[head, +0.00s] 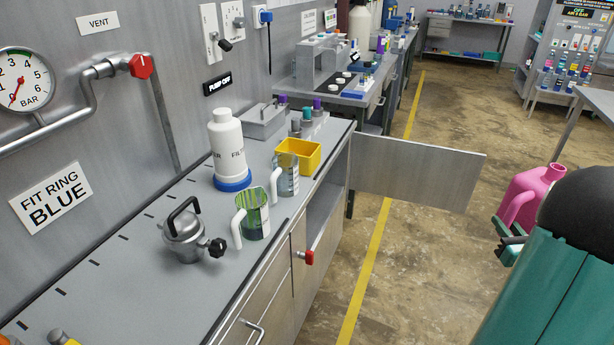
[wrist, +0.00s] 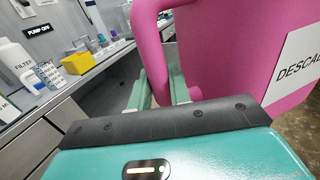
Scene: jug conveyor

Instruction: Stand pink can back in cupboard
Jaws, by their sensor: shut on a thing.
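The pink can (head: 524,200) is held off the bench at the right of the head view, partly behind my arm. In the wrist view the pink can (wrist: 225,50) fills the upper right, with a white label reading "DESCAL…". My gripper (head: 508,236) is shut on the can's handle; in the wrist view the teal fingers (wrist: 162,96) meet the lower part of the handle. The can looks roughly upright. The cupboard (head: 325,205) is under the bench, with its door (head: 415,172) swung open into the aisle. Its inside is mostly hidden in the head view.
On the bench stand a steel pot (head: 184,238), a green-filled jug (head: 254,215), a clear jug (head: 287,175), a white filter bottle (head: 228,150) and a yellow bin (head: 298,155). A red handle (head: 305,258) juts from the bench front. The floor between can and bench is clear.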

